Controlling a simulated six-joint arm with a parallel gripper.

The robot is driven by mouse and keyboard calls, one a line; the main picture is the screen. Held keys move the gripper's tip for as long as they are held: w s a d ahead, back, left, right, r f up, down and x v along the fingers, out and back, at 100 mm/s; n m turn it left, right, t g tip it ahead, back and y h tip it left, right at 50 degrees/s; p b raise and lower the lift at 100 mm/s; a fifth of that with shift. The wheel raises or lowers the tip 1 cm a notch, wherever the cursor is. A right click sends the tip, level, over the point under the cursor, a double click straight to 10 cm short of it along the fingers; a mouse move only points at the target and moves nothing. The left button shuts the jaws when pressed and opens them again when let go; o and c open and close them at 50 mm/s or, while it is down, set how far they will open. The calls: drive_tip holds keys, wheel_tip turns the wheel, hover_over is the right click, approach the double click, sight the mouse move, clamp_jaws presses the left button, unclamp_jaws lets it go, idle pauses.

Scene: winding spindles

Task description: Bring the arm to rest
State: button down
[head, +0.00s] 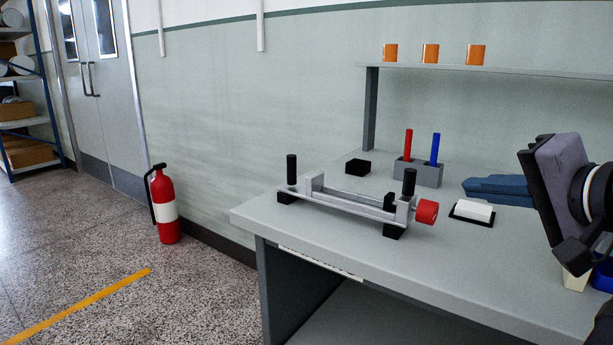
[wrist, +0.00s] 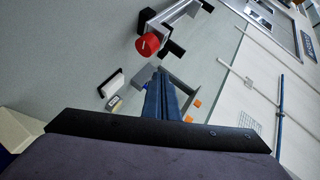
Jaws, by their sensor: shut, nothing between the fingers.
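My gripper (head: 466,187) is at the right of the head view, above the bench. Its two blue fingers lie together, shut and empty. In the wrist view the closed fingers (wrist: 161,74) point away from the black palm plate. The winding frame (head: 345,203) stands on the bench to the left of the gripper, apart from it. It has upright black posts and a red knob (head: 427,211) at its right end. The knob also shows in the wrist view (wrist: 148,44). No spindle is visible on the frame.
A grey holder (head: 430,176) with a red rod (head: 408,144) and a blue rod (head: 435,149) stands behind the frame. A black block (head: 358,167) and a white piece on a black base (head: 474,210) are nearby. A shelf (head: 500,70) bears orange cups. The bench front is clear.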

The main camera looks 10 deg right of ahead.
drive_tip(key=a+g+y+p, duration=0.4)
drive_tip(key=a+g+p, duration=0.1)
drive_tip(key=a+p, duration=0.5)
drive_tip(key=s+a+f+g+y+p, duration=0.1)
drive_tip(key=s+a+f+g+p, duration=0.2)
drive_tip(key=a+f, duration=0.35)
drive_tip(key=s+a+f+n+g+h+b, duration=0.1)
drive_tip(key=s+f+n+g+h+b, duration=0.2)
drive_tip(key=f, duration=1)
drive_tip(key=s+f+n+g+h+b, duration=0.15)
drive_tip(key=f+n+b, duration=0.3)
drive_tip(key=f, duration=0.75)
drive_tip(key=s+a+f+n+g+h+b, duration=0.1)
drive_tip(key=s+f+n+g+h+b, duration=0.2)
drive_tip(key=f, duration=1)
wheel_tip(320, 180, up, 39)
drive_tip(key=n+t+p, duration=0.1)
drive_tip(key=p, duration=3.7)
drive_tip(key=shift+y, duration=0.35)
